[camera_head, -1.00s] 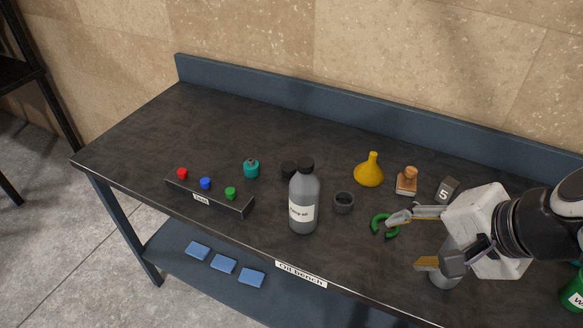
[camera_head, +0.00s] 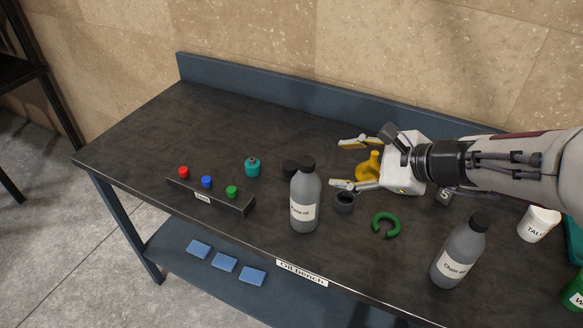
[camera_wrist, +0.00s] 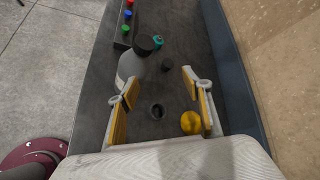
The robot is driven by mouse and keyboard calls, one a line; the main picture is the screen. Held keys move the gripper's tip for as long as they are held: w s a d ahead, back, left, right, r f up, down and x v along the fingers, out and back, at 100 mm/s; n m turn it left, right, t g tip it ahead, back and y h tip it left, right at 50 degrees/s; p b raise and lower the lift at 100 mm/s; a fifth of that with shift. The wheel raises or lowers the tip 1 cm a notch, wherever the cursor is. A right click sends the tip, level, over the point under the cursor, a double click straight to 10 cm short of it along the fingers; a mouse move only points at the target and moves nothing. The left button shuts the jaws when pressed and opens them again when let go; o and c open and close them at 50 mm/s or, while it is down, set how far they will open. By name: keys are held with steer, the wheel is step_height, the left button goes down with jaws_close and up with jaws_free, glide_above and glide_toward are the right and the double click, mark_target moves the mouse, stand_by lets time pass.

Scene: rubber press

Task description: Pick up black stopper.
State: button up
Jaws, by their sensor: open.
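The black stopper (camera_head: 290,168) looks like a small dark round piece standing on the bench, partly hidden behind the grey bottle (camera_head: 305,203) with a black cap. It also shows in the wrist view (camera_wrist: 166,66), beyond my fingertips and roughly between their lines. My gripper (camera_head: 339,164) is open and empty, to the right of the stopper and above the bench, its fingers pointing left towards it. The gripper is apart from the stopper.
A dark hollow cup (camera_head: 344,203) and a yellow funnel (camera_head: 369,166) are below or beside my gripper. A teal bottle (camera_head: 252,167) stands left of the stopper, near a rack (camera_head: 210,196) with coloured knobs. A green ring (camera_head: 386,225) and another grey bottle (camera_head: 458,252) are at the right.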

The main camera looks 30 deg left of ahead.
steer(key=w+a+f+m+y, duration=0.1)
steer(key=w+a+f+m, duration=0.4)
steer(key=w+a+f, duration=0.15)
steer(key=m+t, duration=0.1)
steer(key=m, duration=0.3)
glide_toward(295, 169)
steer(key=shift+y, duration=0.4)
steer(key=x, duration=0.4)
steer(key=shift+a+f, duration=0.15)
steer(key=shift+f, duration=0.25)
steer(key=shift+x, duration=1.3)
steer(key=shift+w+x, duration=0.2)
steer(key=shift+x, duration=2.4)
steer(key=c, duration=1.2)
